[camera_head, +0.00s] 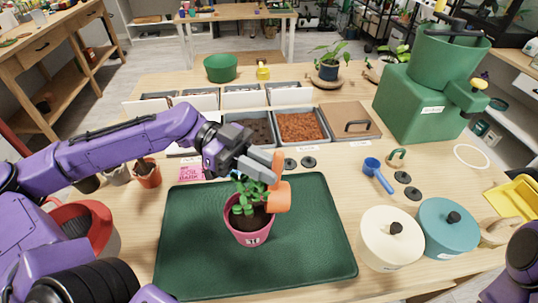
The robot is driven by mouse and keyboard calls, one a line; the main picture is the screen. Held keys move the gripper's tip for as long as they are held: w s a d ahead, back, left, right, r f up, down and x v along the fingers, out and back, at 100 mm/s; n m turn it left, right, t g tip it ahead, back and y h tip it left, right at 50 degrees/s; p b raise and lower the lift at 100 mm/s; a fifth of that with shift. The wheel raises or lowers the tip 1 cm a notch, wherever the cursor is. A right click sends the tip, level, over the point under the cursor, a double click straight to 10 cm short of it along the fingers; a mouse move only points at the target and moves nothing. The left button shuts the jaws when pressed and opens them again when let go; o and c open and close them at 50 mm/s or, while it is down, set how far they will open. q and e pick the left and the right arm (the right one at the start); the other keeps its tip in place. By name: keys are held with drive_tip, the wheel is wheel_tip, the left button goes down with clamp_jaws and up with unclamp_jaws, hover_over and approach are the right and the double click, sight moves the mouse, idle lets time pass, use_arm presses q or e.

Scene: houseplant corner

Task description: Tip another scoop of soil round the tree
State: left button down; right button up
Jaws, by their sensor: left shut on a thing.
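A small green tree (242,199) stands upright in a pink pot (250,238) on the dark green mat. Dark soil shows inside the pot's rim. My left gripper (262,172) is just above the tree, shut on an orange scoop (281,198). The scoop hangs over the right side of the pot, its bowl steeply tilted. I cannot see what is in the bowl. The gripper and scoop hide part of the tree's top. A bin of dark soil (252,128) lies behind the gripper. My right gripper is out of the picture.
The green mat (310,260) has free room around the pot. A bin of reddish bark (301,125) stands beside the soil. A blue scoop (378,174), a cream canister (391,240) and a teal canister (447,230) are at right. A green machine (420,105) stands behind them.

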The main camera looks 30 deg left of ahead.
use_arm(q)
drive_tip(key=w+d+f+n+g+y+p, duration=0.2)
drive_tip(key=d+n+y+p, duration=0.1)
drive_tip(key=y+p, duration=0.4)
drive_tip(key=w+d+f+n+g+y+p, duration=0.2)
drive_tip(key=d+y+p, duration=0.3)
drive_tip(key=p, duration=0.7)
drive_tip(key=shift+w+f+n+g+y, duration=0.35)
drive_tip(key=shift+n+g+y, duration=0.2)
drive_tip(key=shift+y, duration=0.35)
drive_tip(key=shift+r, duration=0.1)
